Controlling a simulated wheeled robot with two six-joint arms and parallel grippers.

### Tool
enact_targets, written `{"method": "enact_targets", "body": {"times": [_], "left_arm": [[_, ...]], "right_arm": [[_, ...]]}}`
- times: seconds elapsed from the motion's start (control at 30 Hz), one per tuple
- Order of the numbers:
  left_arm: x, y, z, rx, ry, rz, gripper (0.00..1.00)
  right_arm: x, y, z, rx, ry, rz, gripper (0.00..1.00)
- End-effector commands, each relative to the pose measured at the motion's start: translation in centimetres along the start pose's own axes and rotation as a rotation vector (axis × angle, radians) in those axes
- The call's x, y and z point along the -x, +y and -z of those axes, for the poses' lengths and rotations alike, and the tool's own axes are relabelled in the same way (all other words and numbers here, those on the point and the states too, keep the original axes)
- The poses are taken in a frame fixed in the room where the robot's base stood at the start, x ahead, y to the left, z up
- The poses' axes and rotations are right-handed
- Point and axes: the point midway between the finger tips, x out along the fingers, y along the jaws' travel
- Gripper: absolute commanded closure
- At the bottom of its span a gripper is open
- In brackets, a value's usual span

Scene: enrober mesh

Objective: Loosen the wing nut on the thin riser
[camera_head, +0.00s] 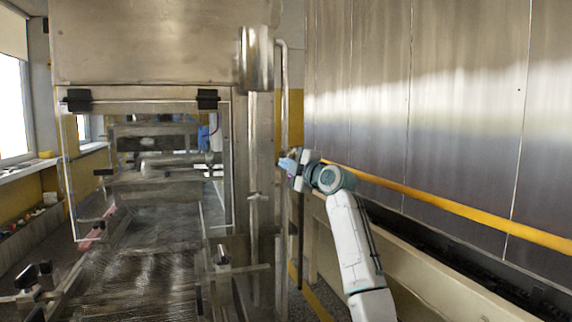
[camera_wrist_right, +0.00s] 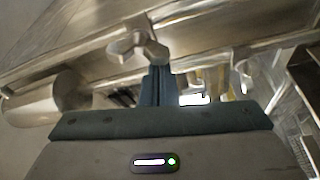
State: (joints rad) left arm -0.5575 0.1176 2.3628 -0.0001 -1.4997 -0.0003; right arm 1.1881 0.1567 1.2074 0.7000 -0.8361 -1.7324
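The thin riser (camera_head: 283,95) is a narrow metal pipe beside the thicker column in the head view. In the right wrist view, a pale metal wing nut (camera_wrist_right: 136,46) sits on a pipe (camera_wrist_right: 195,18) that crosses the picture diagonally. My right gripper (camera_head: 288,164) is at the thin riser in the head view, its tips pale blue. In the right wrist view its dark teal fingers (camera_wrist_right: 158,72) are together, just below the wing nut's right lobe. I cannot tell whether they touch it. The nut is not clear in the head view. My left gripper is not in view.
A thicker metal column (camera_head: 253,140) stands left of the riser, with a small handle-like fitting. The mesh conveyor (camera_head: 150,265) lies to the left. A yellow rail (camera_head: 450,210) and steel wall panels (camera_head: 440,100) bound the right. Another fitting (camera_wrist_right: 239,72) shows in the wrist view.

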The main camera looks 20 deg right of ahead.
Motion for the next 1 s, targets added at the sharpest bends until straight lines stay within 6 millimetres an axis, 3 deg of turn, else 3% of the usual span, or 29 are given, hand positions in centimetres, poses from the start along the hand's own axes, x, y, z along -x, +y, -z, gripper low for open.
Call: {"method": "enact_targets", "body": {"times": [0.6, 1.0], "left_arm": [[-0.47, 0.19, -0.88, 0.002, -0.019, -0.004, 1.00], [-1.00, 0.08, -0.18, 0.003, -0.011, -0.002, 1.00]], "right_arm": [[0.12, -0.11, -0.46, 0.119, -0.005, 0.042, 1.00], [0.18, -0.17, -0.59, 0.145, -0.004, 0.050, 1.00]]}}
